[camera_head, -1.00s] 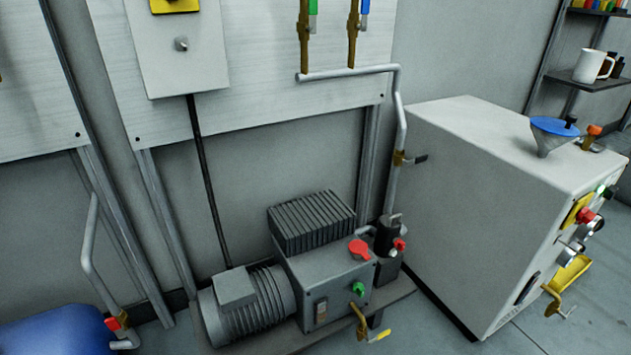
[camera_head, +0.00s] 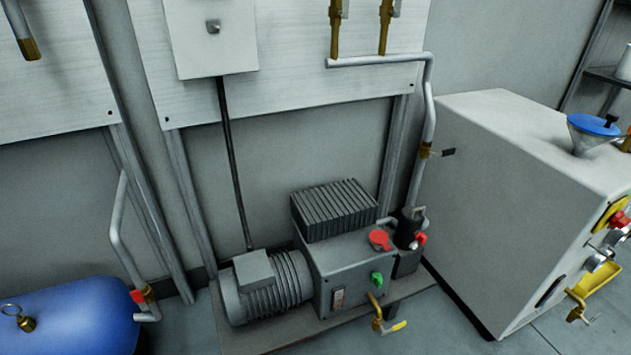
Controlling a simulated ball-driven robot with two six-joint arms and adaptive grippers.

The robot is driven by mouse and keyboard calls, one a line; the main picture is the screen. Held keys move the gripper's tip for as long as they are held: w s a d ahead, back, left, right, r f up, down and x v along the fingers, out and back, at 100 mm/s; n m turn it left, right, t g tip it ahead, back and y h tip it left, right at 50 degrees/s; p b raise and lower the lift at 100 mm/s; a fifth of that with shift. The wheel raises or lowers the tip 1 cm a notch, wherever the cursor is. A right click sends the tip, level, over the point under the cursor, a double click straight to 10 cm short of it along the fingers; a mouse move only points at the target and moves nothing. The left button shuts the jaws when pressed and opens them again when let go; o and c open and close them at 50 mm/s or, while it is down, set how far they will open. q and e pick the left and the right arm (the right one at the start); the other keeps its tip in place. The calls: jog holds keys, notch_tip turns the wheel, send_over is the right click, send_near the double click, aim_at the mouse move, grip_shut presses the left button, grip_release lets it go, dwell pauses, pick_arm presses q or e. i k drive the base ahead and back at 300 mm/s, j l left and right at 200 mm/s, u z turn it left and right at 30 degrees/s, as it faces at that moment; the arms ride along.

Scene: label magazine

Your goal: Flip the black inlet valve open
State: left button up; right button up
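The black inlet valve handle (camera_head: 448,152) is a small dark lever on a brass valve body (camera_head: 425,151). The valve sits on the grey vertical pipe (camera_head: 429,108) that runs down to the pump (camera_head: 340,265). The lever points out sideways to the right, across the pipe, close to the white cabinet's left edge. Neither of my grippers is in view.
The pump carries a red cap (camera_head: 379,239), a green knob (camera_head: 377,279) and a yellow-handled drain tap (camera_head: 391,326). A white cabinet (camera_head: 520,190) with a blue-rimmed funnel (camera_head: 594,126) stands right. A blue tank (camera_head: 70,318) lies left.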

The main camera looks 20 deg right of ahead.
aim_at(444, 152)
jog(key=l+z, duration=0.1)
jog(key=z, duration=1.25)
jog(key=i+l+z, duration=0.25)
jog(key=i+z, duration=0.15)
jog(key=i+l+z, duration=0.1)
jog(key=i+z, duration=0.25)
jog(key=i, duration=0.05)
